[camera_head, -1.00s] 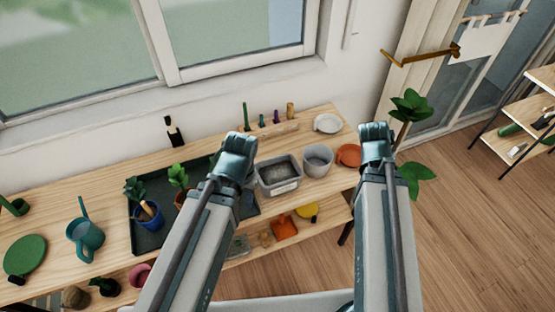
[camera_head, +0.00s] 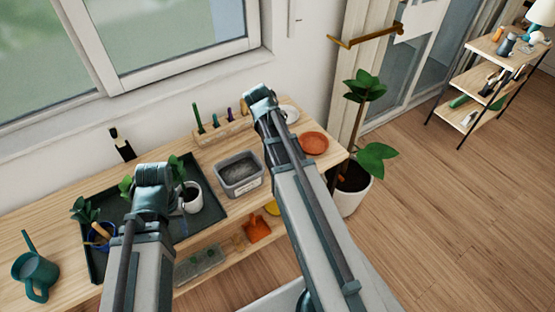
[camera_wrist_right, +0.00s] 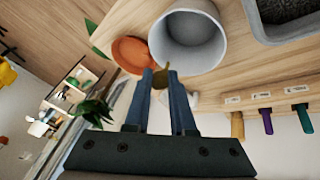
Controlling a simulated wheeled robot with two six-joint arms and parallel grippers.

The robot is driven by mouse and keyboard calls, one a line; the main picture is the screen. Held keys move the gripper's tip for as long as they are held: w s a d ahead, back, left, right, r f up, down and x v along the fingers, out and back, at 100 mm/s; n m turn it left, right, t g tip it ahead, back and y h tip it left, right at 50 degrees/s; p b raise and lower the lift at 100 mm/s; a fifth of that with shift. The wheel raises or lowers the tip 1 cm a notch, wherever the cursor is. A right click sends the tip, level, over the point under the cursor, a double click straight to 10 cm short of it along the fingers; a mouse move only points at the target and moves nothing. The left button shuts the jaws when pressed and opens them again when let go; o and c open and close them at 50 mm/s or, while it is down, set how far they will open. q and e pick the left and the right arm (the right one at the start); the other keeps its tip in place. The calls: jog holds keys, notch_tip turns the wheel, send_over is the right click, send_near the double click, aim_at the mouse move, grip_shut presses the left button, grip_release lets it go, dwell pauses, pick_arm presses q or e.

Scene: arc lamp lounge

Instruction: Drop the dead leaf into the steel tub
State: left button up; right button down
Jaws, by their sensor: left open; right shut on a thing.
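In the right wrist view my right gripper (camera_wrist_right: 161,80) is shut on a small brownish-yellow dead leaf (camera_wrist_right: 162,76). The steel tub (camera_wrist_right: 193,50) is a round grey vessel just beyond the fingertips, its mouth and empty inside in view. The leaf overlaps the tub's near rim in the picture; I cannot tell whether they touch. In the head view my right arm hides the tub and the leaf, with the right gripper (camera_head: 260,95) above the bench's back part. My left gripper (camera_head: 153,176) is open over the dark tray, its fingertips largely hidden.
A grey bin of soil (camera_head: 239,174) stands left of my right arm. An orange saucer (camera_head: 314,143) lies right of it. The dark tray (camera_head: 207,217) holds potted plants and a white pot (camera_head: 192,199). A rack of tools (camera_head: 222,131) stands behind. A floor plant (camera_head: 352,190) stands at the bench's right end.

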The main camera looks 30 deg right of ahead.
jog(key=shift+f, duration=0.1)
notch_tip(320, 180, down, 6)
jog(key=b, duration=0.6)
jog(key=c, duration=0.7)
grip_release()
jog(key=p+v, duration=1.2)
jog(key=v, duration=0.2)
